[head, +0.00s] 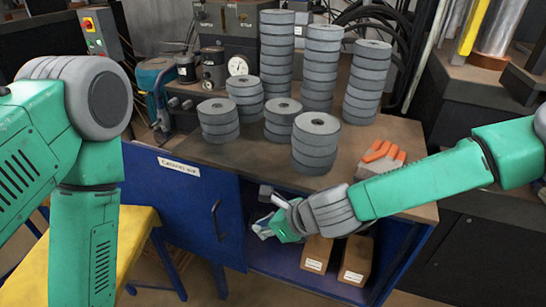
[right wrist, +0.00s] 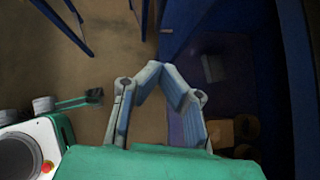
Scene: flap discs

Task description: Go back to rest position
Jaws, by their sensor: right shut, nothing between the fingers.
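My right gripper (head: 268,222) is in front of the workbench, by the open cabinet below its top. It is shut with nothing between its fingers. In the right wrist view its two fingers (right wrist: 163,75) meet at the tips, over the floor and the edge of the blue cabinet. My left arm comes down at the left of the head view, and its gripper is out of frame. Grey flap discs stand in several stacks on the bench, one of them (head: 316,142) near the front edge. No disc is touched by a gripper.
The wooden bench top (head: 240,155) lies behind my right gripper. Orange and grey gloves (head: 382,155) lie near my right forearm. Two brown boxes (head: 317,254) sit inside the cabinet. A blue door (head: 180,195) and a yellow table (head: 125,240) are at the left.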

